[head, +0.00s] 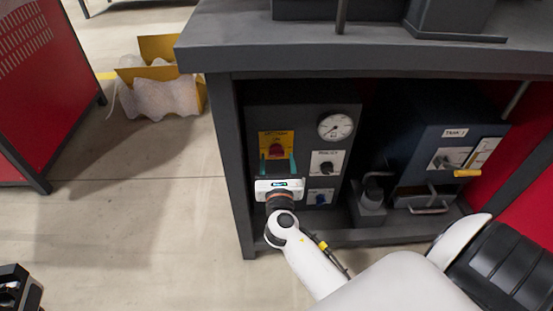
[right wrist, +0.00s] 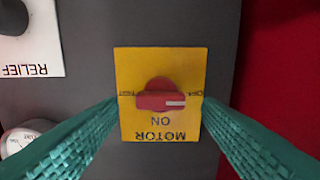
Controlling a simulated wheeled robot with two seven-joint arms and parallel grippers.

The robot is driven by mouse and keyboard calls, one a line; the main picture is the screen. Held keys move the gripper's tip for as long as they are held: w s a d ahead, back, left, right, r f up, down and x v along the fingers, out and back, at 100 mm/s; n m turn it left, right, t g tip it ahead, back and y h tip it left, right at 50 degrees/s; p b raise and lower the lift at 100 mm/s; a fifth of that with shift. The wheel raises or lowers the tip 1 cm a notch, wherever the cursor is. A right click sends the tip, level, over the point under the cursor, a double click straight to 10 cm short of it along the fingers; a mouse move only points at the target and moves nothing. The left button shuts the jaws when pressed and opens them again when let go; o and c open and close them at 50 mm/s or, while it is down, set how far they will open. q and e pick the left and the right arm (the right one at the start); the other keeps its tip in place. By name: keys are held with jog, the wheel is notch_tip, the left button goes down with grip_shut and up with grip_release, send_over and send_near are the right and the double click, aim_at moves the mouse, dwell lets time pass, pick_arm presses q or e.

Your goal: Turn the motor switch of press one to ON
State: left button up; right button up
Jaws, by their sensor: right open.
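The motor switch is a red rotary knob (right wrist: 160,95) on a yellow plate (right wrist: 160,60), seen upside down in the right wrist view. Its white mark points right, toward the OFF label; ON is printed below the knob in that view. In the head view the red knob (head: 276,150) shows on the dark press panel (head: 297,112) under the bench. My right gripper (head: 278,168) is open in front of the plate. Its teal fingers stand on either side of the knob, with gaps between them and it. My left gripper does not show clearly.
The bench top (head: 300,55) overhangs the panel. A blue unit (head: 425,140) stands farther right.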

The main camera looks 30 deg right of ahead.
aim_at(276, 152)
jog(key=shift+x, duration=1.2)
jog(key=c, duration=1)
jog(key=shift+a, duration=0.1)
